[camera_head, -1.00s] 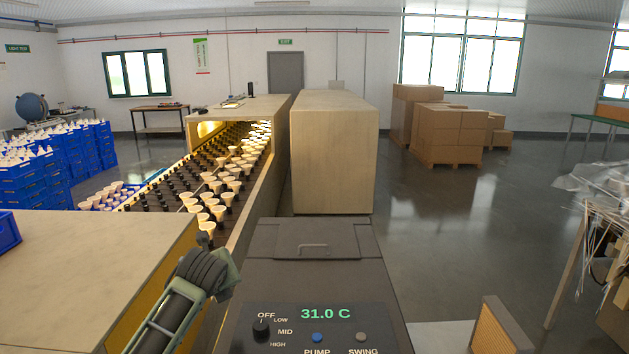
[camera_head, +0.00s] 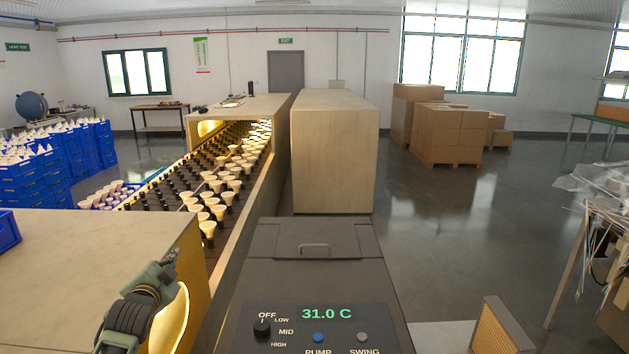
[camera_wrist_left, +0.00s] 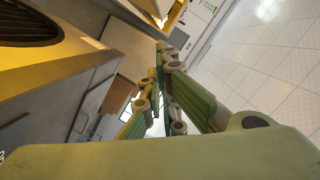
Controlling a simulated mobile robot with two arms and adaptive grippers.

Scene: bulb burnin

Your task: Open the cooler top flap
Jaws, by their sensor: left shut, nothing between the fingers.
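The cooler (camera_head: 310,275) is a dark grey box at the bottom middle of the head view. My right gripper is not in view.
The cooler's front panel has a dial (camera_head: 262,328), a blue pump button (camera_head: 318,338) and a 31.0 C display. A pale bench (camera_head: 80,260) stands at left. A bulb conveyor (camera_head: 205,190) runs behind. A large beige box (camera_head: 334,155) stands beyond the cooler.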

